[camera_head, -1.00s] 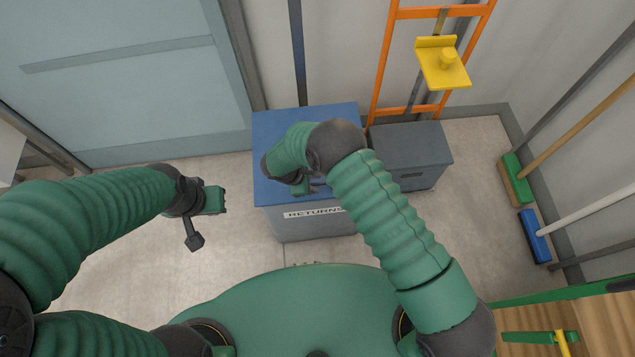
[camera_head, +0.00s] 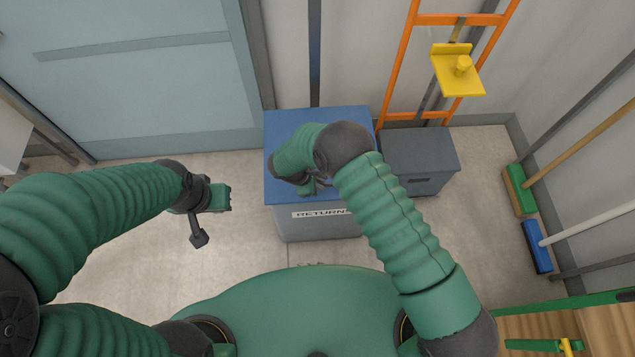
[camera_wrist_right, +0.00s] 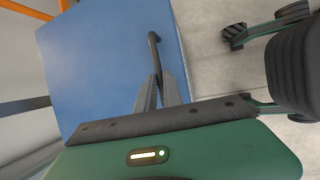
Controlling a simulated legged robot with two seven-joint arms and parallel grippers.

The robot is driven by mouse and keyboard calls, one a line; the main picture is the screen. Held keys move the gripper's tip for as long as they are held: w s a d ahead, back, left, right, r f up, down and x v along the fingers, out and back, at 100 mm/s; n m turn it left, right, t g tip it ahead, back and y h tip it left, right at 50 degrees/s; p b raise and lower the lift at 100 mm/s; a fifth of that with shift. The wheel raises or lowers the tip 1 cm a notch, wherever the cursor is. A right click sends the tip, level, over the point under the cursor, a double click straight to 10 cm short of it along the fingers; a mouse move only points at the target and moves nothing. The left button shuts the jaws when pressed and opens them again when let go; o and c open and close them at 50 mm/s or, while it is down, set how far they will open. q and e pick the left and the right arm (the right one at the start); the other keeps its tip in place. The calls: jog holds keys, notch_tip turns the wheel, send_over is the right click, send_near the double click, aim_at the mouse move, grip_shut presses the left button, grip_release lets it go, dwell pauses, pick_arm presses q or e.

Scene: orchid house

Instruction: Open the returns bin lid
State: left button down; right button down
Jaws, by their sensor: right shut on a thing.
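The returns bin has a grey body (camera_head: 310,229) with a RETURNS label on its front and a blue lid (camera_head: 282,127). The lid lies flat on the body and looks shut. In the right wrist view the blue lid (camera_wrist_right: 95,60) fills the left half, with a dark bar handle (camera_wrist_right: 153,42) near its edge. My right gripper (camera_wrist_right: 156,88) is shut on that handle. In the head view the right gripper (camera_head: 314,187) is over the lid's front edge, partly hidden by its own arm. My left gripper (camera_head: 218,197) hangs left of the bin, apart from it; its jaws are unclear.
A smaller grey box (camera_head: 420,160) stands right beside the bin. A green brush (camera_head: 519,190) and a blue brush (camera_head: 537,247) stand at the right wall. The floor left of the bin is clear.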

pick_arm(q)
jog(key=shift+d, duration=0.3)
pick_arm(e)
jog(key=shift+d, duration=0.15)
pick_arm(q)
jog(key=shift+a, duration=0.1)
dwell(0.4)
